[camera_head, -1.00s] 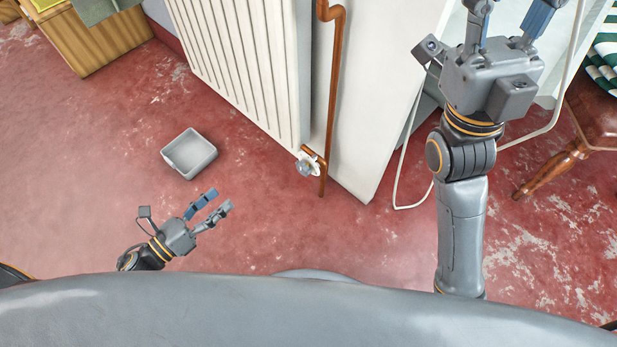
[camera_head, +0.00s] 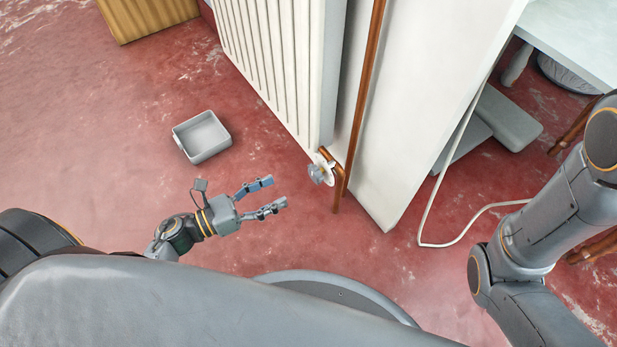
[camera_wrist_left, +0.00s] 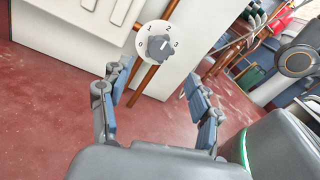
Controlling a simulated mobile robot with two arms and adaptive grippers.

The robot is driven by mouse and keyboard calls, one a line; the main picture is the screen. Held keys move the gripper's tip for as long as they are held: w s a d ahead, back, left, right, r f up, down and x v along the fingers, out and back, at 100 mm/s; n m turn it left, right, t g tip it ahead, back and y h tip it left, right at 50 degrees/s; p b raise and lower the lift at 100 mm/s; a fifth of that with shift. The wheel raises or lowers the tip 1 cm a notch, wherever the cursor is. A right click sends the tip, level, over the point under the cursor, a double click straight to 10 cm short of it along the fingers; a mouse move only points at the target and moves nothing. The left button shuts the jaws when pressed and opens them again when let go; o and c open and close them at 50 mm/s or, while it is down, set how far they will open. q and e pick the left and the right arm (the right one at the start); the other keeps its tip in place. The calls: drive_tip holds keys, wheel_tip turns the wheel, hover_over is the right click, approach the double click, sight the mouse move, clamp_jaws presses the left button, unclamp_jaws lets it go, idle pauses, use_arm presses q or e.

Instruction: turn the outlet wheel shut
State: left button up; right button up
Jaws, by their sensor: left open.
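The outlet wheel (camera_head: 317,174) is a small grey knob on a white disc, low at the radiator's near corner, by a copper pipe (camera_head: 338,188). In the left wrist view the wheel (camera_wrist_left: 160,47) faces me with the numbers 0 to 3 around it. A pale mark on the knob seems to point up and right, roughly between 2 and 3. My left gripper (camera_head: 275,194) is open and empty, to the left of the wheel and apart from it. In the left wrist view the wheel shows beyond and between the spread fingers (camera_wrist_left: 158,80). My right gripper is out of view.
The white ribbed radiator (camera_head: 272,65) stands behind the wheel, with a white panel (camera_head: 425,90) to its right. A grey tray (camera_head: 202,137) lies on the red floor. A white cable (camera_head: 428,215) loops on the floor at right. The floor between gripper and wheel looks clear.

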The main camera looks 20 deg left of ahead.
sight(312, 175)
use_arm(q)
drive_tip(key=b+x, duration=0.2)
drive_tip(key=x, duration=0.7)
drive_tip(key=shift+w+d+b, duration=0.2)
drive_tip(key=shift+d+b, duration=0.1)
drive_tip(key=shift+b, duration=0.05)
drive_tip(key=shift+c, duration=0.4)
drive_tip(key=c, duration=1.1)
